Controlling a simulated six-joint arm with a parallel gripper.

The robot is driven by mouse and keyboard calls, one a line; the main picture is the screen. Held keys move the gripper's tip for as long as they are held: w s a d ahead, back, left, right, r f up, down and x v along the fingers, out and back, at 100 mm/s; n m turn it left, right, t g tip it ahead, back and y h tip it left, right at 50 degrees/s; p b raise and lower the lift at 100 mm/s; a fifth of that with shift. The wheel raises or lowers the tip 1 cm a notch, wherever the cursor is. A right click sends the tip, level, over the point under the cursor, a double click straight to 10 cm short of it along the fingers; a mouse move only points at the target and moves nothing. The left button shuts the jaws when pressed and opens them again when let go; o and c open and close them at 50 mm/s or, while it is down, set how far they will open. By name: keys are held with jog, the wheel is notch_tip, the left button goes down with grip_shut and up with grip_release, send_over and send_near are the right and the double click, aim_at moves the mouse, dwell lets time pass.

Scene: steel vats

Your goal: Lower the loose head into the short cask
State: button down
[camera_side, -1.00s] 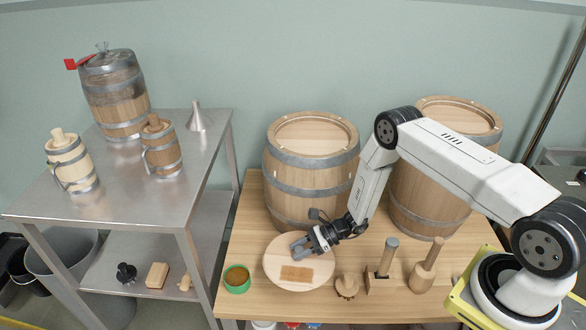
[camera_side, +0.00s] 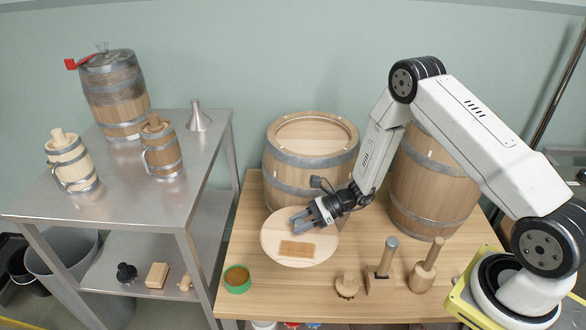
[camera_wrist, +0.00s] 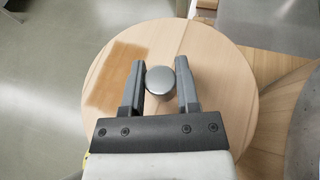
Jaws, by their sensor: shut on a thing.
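The loose head (camera_side: 318,250) is a round pale wooden disc with a brown rectangular patch. It hangs a little above the table, in front of the left cask. My gripper (camera_side: 299,222) is shut on its knob, seen as a round grey metal cap (camera_wrist: 160,80) between the fingers in the wrist view. The disc (camera_wrist: 225,62) spreads out beneath the fingers there. The left cask (camera_side: 308,180) stands upright with grey hoops and a raised rim around a recessed pale top. It looks shorter than the right cask (camera_side: 432,190), whose top is mostly behind my arm.
A green-rimmed pot (camera_side: 237,280) stands at the table's front left. A small wooden piece (camera_side: 347,285), a hammer-like tool (camera_side: 388,260) and a mallet (camera_side: 427,268) stand at the front. A steel table (camera_side: 150,205) with mugs, a funnel and a small barrel is at left.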

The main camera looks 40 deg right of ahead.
notch_tip(320, 180, up, 28)
jog(key=f, duration=0.1)
jog(key=w+d+m+t+h, duration=0.4)
jog(key=w+d+m+h, duration=0.15)
jog(key=w+d, duration=0.5)
jog(key=w+d+m+t+h, duration=0.3)
jog(key=w+d+m+h, duration=0.4)
jog(key=d, duration=0.6)
jog(key=shift+w+a+f+n+y, duration=0.2)
jog(key=shift+f+n+y, duration=0.3)
jog(key=shift+f, duration=0.7)
jog(key=shift+w+a+f+n+y, duration=0.2)
jog(key=shift+f+y, duration=0.35)
jog(key=shift+f, duration=0.65)
jog(key=shift+s, duration=0.15)
jog(key=shift+f, duration=2.9)
jog(key=shift+f, duration=0.3)
jog(key=shift+f, duration=0.4)
